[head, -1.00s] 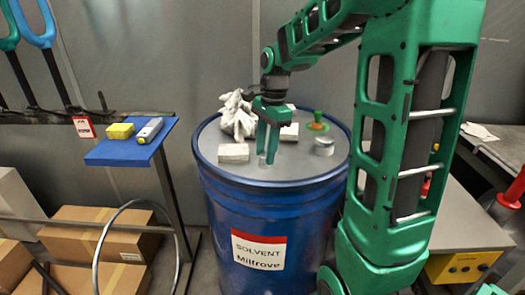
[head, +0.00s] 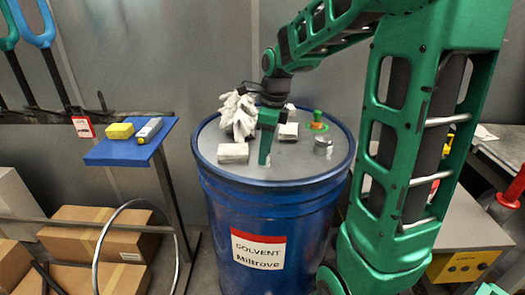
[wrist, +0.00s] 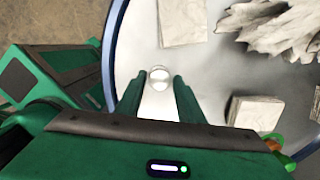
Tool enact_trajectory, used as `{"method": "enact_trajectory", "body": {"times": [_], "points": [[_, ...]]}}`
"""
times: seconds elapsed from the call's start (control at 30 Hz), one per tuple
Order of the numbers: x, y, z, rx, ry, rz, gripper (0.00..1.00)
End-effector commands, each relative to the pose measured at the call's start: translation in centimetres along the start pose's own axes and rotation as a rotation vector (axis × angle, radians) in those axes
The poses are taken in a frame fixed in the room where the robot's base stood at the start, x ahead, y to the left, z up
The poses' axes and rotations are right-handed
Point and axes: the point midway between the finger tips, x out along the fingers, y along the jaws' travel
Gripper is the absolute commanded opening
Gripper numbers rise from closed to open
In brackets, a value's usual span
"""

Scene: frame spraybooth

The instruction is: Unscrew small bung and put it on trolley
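The small bung (wrist: 159,74) is a round, pale metal cap on the grey lid of the blue solvent drum (head: 262,215). In the wrist view it shows in the gap between my fingertips, close to their ends. My gripper (wrist: 155,82) is open, with a finger on either side and room around the bung. In the head view my gripper (head: 265,160) points down at the front of the lid, its fingers overlapping and hiding the bung. I cannot tell whether the fingers touch it. A blue-topped stand (head: 110,153), possibly the trolley, is at the left.
The lid also holds white crumpled cloth or gloves (head: 240,112), white blocks (head: 233,153), a larger metal cap (head: 323,146) and a green-and-orange item (head: 317,122). A yellow block (head: 121,130) and a grey device (head: 150,130) lie on the stand. Cardboard boxes (head: 90,235) are below.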

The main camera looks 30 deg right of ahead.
Motion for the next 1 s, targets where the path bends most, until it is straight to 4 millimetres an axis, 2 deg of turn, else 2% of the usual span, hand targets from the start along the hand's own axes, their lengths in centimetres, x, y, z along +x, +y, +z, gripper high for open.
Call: {"method": "enact_trajectory", "body": {"times": [0.17,0.27,0.3,0.47,0.8,1.0], "points": [[-0.01,0.00,0.00,0.001,0.000,0.000,0.34],[-0.01,0.00,0.00,0.000,0.000,0.000,0.10],[-0.01,-0.01,0.00,0.000,0.000,0.000,0.07],[-0.01,-0.03,0.00,-0.021,0.000,0.003,0.07],[-0.03,-0.15,0.05,-0.357,0.000,0.044,0.07],[-0.03,-0.17,0.03,-0.402,-0.001,0.049,0.07]]}}
